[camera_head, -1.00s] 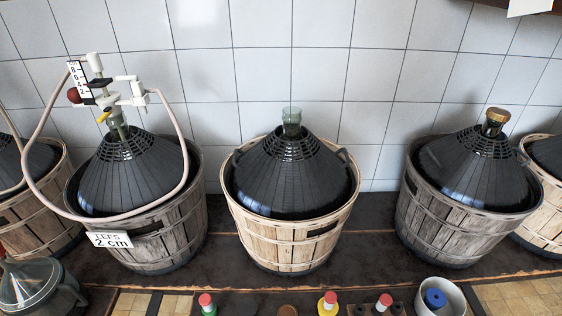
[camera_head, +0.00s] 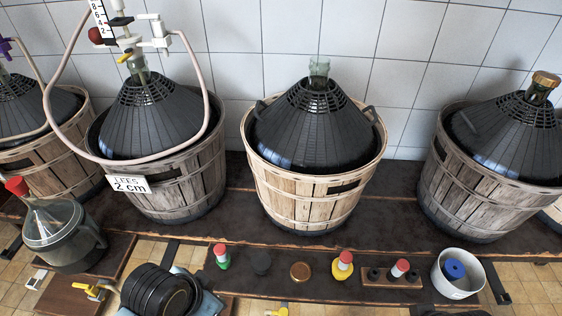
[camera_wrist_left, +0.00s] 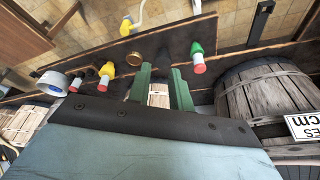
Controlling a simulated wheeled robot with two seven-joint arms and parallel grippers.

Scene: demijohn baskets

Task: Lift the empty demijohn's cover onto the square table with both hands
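The middle demijohn stands in a pale slatted basket (camera_head: 300,208). Its black ribbed cover (camera_head: 312,130) is a cone with dark loop handles at both sides, and an uncapped pale green glass neck (camera_head: 318,70) sticks out of its top. I cannot tell whether this demijohn is empty. Part of a pale basket shows beyond the gap. My right gripper is not in view. I cannot identify the square table.
A grey basket (camera_head: 182,190) with tubing and a "LEES 2 cm" sign (camera_head: 128,184) stands left; another grey basket (camera_head: 465,195) with a capped demijohn stands right.

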